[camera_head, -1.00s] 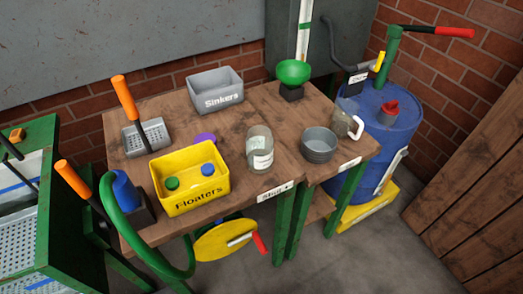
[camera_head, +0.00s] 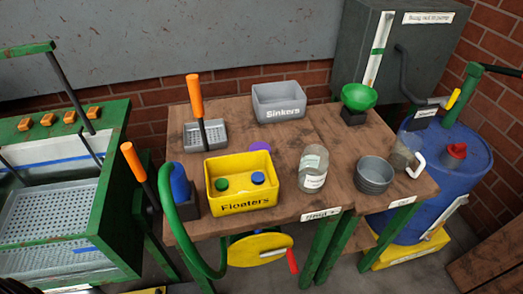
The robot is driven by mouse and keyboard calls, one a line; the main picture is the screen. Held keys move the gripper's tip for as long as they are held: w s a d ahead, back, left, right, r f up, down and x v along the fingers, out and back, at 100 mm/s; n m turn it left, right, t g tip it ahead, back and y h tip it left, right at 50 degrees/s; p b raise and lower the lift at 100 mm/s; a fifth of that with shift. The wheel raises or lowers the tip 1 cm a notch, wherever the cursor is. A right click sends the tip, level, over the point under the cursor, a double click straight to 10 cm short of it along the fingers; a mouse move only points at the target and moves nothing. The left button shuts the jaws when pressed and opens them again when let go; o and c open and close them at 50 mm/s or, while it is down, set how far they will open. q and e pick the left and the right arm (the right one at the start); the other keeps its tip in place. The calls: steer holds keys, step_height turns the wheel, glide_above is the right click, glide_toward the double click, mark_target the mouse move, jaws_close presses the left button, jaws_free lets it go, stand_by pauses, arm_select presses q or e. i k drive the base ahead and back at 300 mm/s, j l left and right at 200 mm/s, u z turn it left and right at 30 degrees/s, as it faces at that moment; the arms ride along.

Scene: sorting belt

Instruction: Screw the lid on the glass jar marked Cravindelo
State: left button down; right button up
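A glass jar (camera_head: 313,170) with a white label stands upright on the wooden table, right of the yellow Floaters bin. The label's writing is too small to read. No lid shows on its top. A purple round thing (camera_head: 259,147) lies partly hidden behind the yellow bin; I cannot tell whether it is a lid. A green round piece (camera_head: 222,184) and a blue round piece (camera_head: 258,178) are in the yellow bin. Neither of my grippers shows in the head view.
The yellow Floaters bin (camera_head: 245,206) stands at the table's front, the grey Sinkers bin (camera_head: 279,103) at the back. A grey bowl (camera_head: 374,178), a green funnel (camera_head: 359,97) and a clear mug (camera_head: 404,155) are to the right. A blue drum (camera_head: 447,170) stands beyond. Bare tabletop lies behind the jar.

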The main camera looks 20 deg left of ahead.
mark_target(315, 162)
steer(key=i+l+u, duration=0.25)
steer(key=l, duration=0.3)
steer(key=l+u, duration=0.3)
steer(key=l, duration=0.25)
steer(key=i+l+u, duration=0.1)
steer(key=l+u, duration=0.15)
steer(key=l, duration=0.35)
